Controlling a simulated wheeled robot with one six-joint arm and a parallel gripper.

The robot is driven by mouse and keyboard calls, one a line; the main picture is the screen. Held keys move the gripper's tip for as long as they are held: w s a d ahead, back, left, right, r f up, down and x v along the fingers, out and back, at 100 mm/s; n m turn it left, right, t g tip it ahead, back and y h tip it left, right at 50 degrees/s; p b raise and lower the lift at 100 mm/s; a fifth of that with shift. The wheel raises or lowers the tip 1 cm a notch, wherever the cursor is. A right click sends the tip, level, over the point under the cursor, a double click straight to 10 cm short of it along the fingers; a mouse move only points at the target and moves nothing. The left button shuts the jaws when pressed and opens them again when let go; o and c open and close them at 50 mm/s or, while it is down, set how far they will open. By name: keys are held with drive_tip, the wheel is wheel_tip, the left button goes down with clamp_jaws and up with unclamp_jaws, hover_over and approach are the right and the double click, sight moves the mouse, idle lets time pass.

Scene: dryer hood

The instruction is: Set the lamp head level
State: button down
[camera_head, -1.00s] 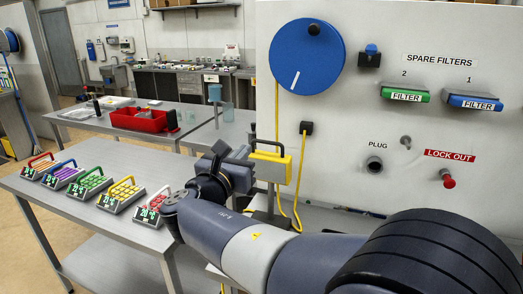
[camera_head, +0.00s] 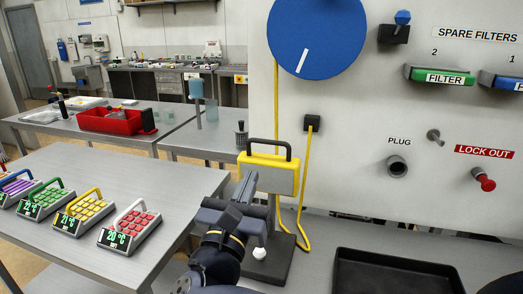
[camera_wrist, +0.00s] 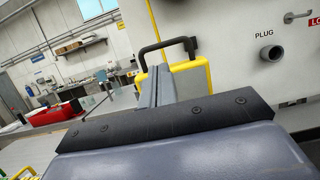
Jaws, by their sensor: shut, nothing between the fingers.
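The lamp head is a yellow box (camera_head: 284,180) with a black handle on top. It stands on a post above a dark base (camera_head: 268,262) with a small white knob near it. In the head view its top edge slopes slightly down to the right, though perspective makes its true tilt hard to judge. My gripper (camera_head: 247,184) is shut and empty, pointing at the lamp's front left part. In the wrist view the fingers (camera_wrist: 155,84) overlap the yellow lamp head (camera_wrist: 190,78) below its handle; I cannot tell whether they touch. My gripper hides part of the lamp's lower left and post.
A yellow cord runs from the lamp area to the wall panel (camera_head: 350,185). A black tray (camera_head: 395,272) lies at right of the base. A grey table (camera_head: 110,165) with several keypad boxes is at left. A red bin (camera_head: 108,121) stands on the table behind.

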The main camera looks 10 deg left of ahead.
sight(265, 143)
drive_tip(key=p+x, duration=0.1)
drive_tip(key=x, duration=0.7)
drive_tip(key=shift+w+p, duration=0.2)
drive_tip(key=shift+p, duration=0.1)
